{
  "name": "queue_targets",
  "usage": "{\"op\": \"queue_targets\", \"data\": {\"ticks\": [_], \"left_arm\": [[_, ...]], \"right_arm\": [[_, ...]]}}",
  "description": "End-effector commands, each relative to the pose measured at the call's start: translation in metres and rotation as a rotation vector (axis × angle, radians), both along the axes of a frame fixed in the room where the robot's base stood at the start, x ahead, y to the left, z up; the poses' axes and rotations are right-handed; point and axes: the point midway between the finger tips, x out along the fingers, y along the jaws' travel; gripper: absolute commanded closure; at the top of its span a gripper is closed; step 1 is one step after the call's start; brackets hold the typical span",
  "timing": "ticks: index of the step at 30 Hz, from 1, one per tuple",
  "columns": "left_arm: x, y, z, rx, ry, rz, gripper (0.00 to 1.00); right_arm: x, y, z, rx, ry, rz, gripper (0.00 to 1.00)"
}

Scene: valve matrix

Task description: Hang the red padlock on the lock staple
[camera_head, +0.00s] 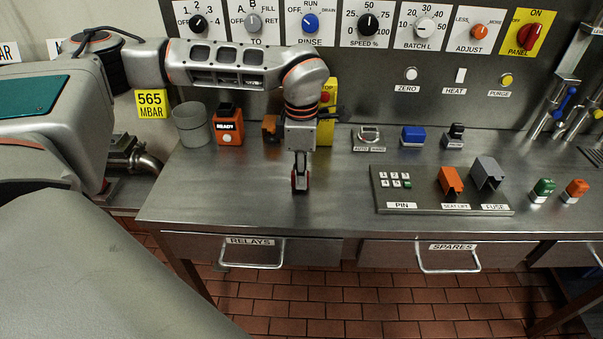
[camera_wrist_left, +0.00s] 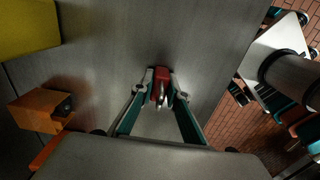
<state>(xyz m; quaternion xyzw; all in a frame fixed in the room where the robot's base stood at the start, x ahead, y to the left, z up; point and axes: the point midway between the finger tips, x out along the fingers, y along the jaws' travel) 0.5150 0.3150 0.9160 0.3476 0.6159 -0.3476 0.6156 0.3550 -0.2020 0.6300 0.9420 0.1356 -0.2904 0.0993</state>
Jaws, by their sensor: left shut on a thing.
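The red padlock (camera_head: 306,181) is held by my left gripper (camera_head: 300,172), which points down over the steel counter, left of its middle. In the left wrist view the padlock (camera_wrist_left: 162,84) sits between the two fingertips of the left gripper (camera_wrist_left: 157,90), with its pale shackle facing the camera. The gripper is shut on it. How far it is above the counter is hard to tell. I cannot surely make out the lock staple in either view. My right gripper is not in view.
Behind the gripper stand an orange block (camera_head: 270,128), a yellow STOP box (camera_head: 327,98), an orange READY box (camera_head: 228,128) and a grey cup (camera_head: 191,126). To the right lies a panel (camera_head: 420,199) with keypad and covers. The counter (camera_head: 235,195) around the padlock is clear.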

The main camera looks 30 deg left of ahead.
Motion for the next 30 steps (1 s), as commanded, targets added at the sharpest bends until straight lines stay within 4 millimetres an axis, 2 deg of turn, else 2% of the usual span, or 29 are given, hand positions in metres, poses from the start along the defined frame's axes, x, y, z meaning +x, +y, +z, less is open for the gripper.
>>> {"op": "queue_targets", "data": {"ticks": [1, 2, 3, 14, 19, 24, 30], "left_arm": [[0.000, 0.000, -0.002, -0.001, 0.001, 0.000, 1.00], [0.000, 0.000, -0.001, 0.000, 0.000, 0.000, 0.78], [0.000, 0.000, -0.001, 0.000, 0.000, 0.000, 0.68], [0.000, 0.000, -0.001, 0.000, 0.000, 0.000, 0.68], [0.000, 0.000, -0.006, -0.001, 0.002, -0.001, 0.68], [0.000, 0.001, 0.034, -0.001, -0.006, 0.000, 0.68], [-0.003, 0.003, 0.064, -0.001, -0.003, -0.001, 0.68]], "right_arm": [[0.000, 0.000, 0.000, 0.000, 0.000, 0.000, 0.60], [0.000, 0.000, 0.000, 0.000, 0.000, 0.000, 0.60], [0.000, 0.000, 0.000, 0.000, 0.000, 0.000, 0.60], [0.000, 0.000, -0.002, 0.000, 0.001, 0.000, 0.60], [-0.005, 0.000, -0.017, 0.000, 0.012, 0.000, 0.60], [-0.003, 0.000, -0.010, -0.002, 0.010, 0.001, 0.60], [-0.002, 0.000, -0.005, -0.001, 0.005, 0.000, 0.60]]}}
